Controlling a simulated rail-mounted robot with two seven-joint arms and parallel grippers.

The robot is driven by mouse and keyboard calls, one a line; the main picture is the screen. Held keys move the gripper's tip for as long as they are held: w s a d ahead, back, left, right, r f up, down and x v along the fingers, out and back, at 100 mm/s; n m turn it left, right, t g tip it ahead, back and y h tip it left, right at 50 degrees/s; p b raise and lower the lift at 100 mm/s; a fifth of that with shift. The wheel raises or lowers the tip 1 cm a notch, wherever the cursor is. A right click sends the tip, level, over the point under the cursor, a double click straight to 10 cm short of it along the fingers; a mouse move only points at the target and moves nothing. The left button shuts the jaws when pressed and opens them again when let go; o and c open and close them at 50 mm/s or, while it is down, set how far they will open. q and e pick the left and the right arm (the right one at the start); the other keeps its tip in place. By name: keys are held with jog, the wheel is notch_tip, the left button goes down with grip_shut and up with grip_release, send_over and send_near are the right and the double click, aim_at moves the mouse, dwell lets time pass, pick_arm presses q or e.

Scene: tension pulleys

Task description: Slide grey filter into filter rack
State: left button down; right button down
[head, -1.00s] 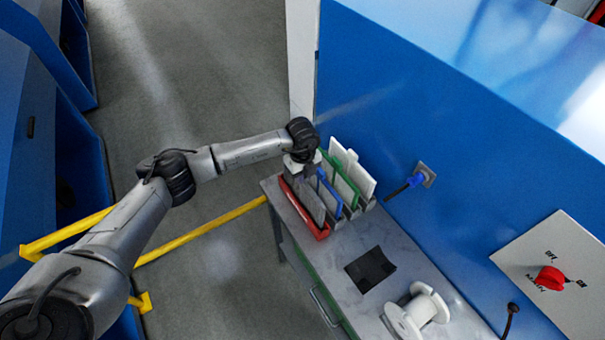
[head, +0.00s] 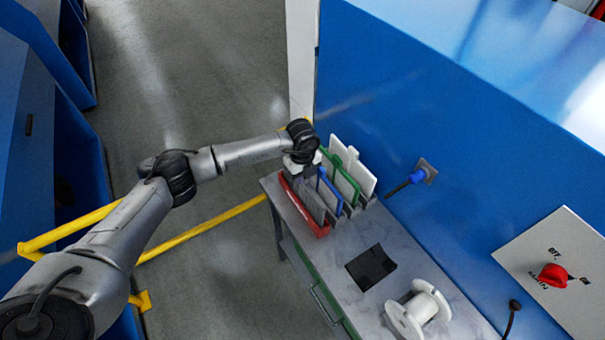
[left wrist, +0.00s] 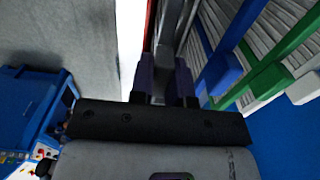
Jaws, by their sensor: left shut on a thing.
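My left gripper (head: 302,174) is over the filter rack at the table's far end. It is shut on the grey filter (head: 314,205), a thin upright panel between the red filter (head: 303,212) and the blue filter (head: 329,190). In the left wrist view, the two dark fingers of the left gripper (left wrist: 164,72) close on a grey tab. The filter rack (head: 349,211) shows only in part as grey blocks around the filters. I cannot tell how deep the grey filter sits, as its lower edge is hidden. My right gripper is not in view.
A green filter (head: 346,183) and white filters (head: 364,182) stand close to the right. A black flat piece (head: 370,267) and a white spool (head: 418,311) lie nearer on the table.

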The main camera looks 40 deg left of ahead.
pick_arm(q)
jog(key=shift+f, duration=0.6)
jog(key=c, duration=1)
grip_release()
jog(key=shift+r, duration=0.1)
notch_tip(320, 180, up, 14)
jog(key=shift+f+b, duration=0.1)
jog(key=shift+b, duration=0.8)
